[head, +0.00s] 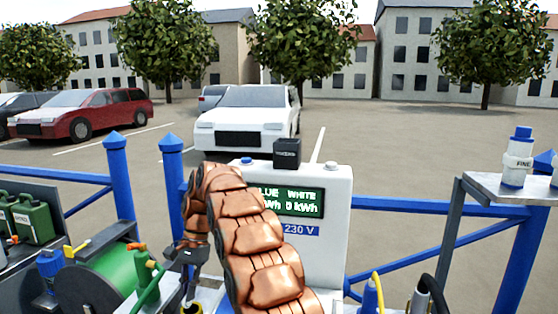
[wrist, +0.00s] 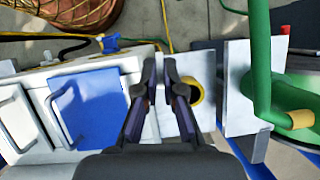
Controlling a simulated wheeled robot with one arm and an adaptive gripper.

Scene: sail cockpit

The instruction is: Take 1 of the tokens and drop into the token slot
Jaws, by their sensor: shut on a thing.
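My gripper (head: 187,282) points down left of the white power pedestal (head: 338,225), partly behind my copper-coloured arm. In the wrist view its two dark fingers (wrist: 160,66) are close together with a narrow gap. A small black box (head: 287,153) with pale lettering stands on the pedestal's top. I cannot see a slot opening in it.
The pedestal has a blue button (head: 246,161), a white button (head: 330,165) and a green display (head: 300,202). A green hose reel (head: 115,270) stands left. A shelf (head: 512,190) with a white bottle (head: 517,158) is right. Blue railing (head: 430,212) runs behind.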

